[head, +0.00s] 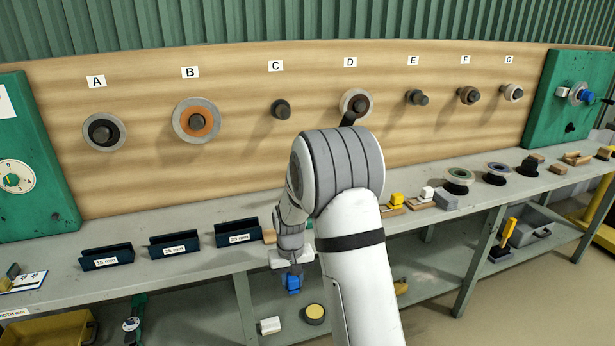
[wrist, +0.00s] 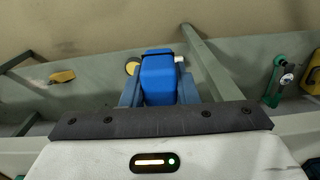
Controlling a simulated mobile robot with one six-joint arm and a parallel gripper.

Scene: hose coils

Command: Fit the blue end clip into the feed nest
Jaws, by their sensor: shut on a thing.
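My gripper (head: 292,276) is shut on the blue end clip (head: 293,285), which hangs below the jaws in front of the bench's front edge. In the wrist view the clip (wrist: 158,72) is a blue block between the two blue-grey fingers of my gripper (wrist: 158,92). A small white piece shows at its right side. The clip is clear of the bench and the lower shelf. I cannot make out for sure which fixture is the feed nest. A green panel (head: 560,125) at the far right carries a white block, a grey disc and a blue piece (head: 586,97).
A long grey bench (head: 190,225) holds labelled dark trays (head: 174,245) left of my arm, and small blocks and coils (head: 459,177) to the right. Pegs lettered A to G line the wooden backboard (head: 235,95). A yellow-topped round item (head: 315,312) sits on the lower shelf.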

